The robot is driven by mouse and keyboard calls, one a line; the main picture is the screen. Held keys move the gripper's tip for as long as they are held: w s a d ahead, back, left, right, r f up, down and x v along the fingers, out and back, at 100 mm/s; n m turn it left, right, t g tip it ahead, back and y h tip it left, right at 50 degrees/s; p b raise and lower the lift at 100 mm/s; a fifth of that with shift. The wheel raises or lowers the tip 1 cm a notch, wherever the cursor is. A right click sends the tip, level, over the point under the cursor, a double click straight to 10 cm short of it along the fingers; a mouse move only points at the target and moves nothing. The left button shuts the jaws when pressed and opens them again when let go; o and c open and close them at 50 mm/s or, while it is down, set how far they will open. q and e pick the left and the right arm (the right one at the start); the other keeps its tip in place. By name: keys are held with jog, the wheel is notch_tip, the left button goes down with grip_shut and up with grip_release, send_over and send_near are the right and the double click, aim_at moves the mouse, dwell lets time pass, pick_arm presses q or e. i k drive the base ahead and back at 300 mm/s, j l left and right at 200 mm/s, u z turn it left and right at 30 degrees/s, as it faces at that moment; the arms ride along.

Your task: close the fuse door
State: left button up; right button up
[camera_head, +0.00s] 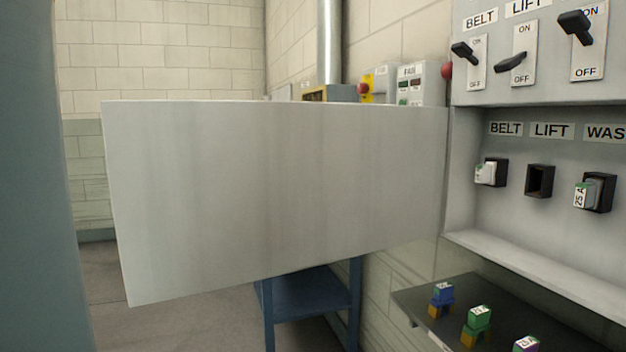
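The fuse door (270,190) is a plain pale grey panel. It stands wide open, swung out from the left edge of the fuse box (465,160) and filling the middle of the head view. Inside the open box are the BELT fuse socket (490,172) with a white fuse, the LIFT socket (540,181), which looks empty, and a third socket (595,192) with a fuse marked 25 A. Neither of my grippers shows in the head view.
Below the box, a dark shelf (420,300) holds a blue fuse (441,293), a green fuse (478,318) and a purple-marked fuse (526,344). Switches (513,62) sit above. A blue stand (308,295) is behind the door. A blue-grey upright (40,180) blocks the left edge.

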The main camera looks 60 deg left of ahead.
aim_at(206, 196)
jog(key=k+j, duration=0.1)
jog(key=j, duration=0.35)
jog(key=k+j+z, duration=0.1)
jog(key=j, duration=0.35)
jog(key=k+j, duration=0.1)
jog(key=j, duration=0.3)
jog(key=k+j+z, duration=0.1)
jog(key=j, duration=0.35)
jog(key=k+j, duration=0.15)
jog(key=j, duration=0.25)
jog(key=k+j+z, duration=0.1)
jog(key=j, duration=0.35)
jog(key=k+j, duration=0.15)
jog(key=j, duration=0.25)
jog(key=z, duration=0.05)
